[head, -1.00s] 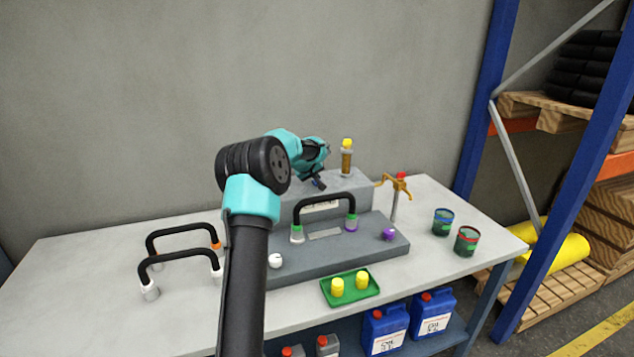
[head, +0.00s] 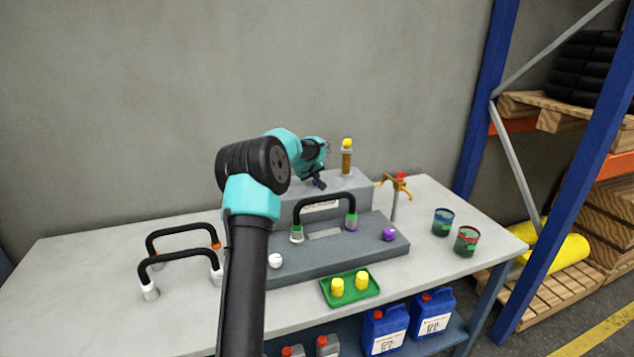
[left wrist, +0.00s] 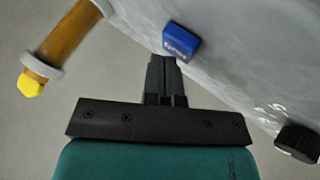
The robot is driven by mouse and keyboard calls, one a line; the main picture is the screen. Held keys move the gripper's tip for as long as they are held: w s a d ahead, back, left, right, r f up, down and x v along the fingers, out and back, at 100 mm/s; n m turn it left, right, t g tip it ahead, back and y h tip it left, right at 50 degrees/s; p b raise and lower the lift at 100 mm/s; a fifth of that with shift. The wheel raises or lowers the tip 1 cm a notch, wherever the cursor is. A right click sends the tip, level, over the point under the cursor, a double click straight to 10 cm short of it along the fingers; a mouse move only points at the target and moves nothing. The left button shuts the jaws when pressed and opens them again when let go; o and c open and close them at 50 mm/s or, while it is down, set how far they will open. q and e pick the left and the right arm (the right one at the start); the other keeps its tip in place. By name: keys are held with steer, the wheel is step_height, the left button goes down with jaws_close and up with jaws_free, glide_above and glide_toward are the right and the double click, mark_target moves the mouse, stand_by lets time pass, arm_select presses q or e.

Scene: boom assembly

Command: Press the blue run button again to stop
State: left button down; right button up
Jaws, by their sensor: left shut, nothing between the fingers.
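The blue run button (left wrist: 181,42) is a small block with a pale label on the grey housing, seen in the left wrist view. My left gripper (left wrist: 164,62) is shut and empty, with its fingertips right at the button's lower edge. I cannot tell whether they touch it or press it. In the head view my left gripper (head: 314,181) is low over the top of the grey machine (head: 353,186), and the button is hard to make out beside it. My right gripper is not in view.
An amber cylinder with a yellow cap (head: 346,158) stands on the machine near my gripper. A black-handled hose assembly (head: 325,199) sits on the front plate. A brass tap (head: 396,187) is to the right. A green tray (head: 350,298) holds two yellow caps. A dark knob (left wrist: 297,142) is at lower right.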

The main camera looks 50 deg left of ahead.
arm_select(q)
steer(key=shift+r, duration=0.65)
steer(key=shift+r, duration=0.1)
steer(key=shift+r, duration=2.4)
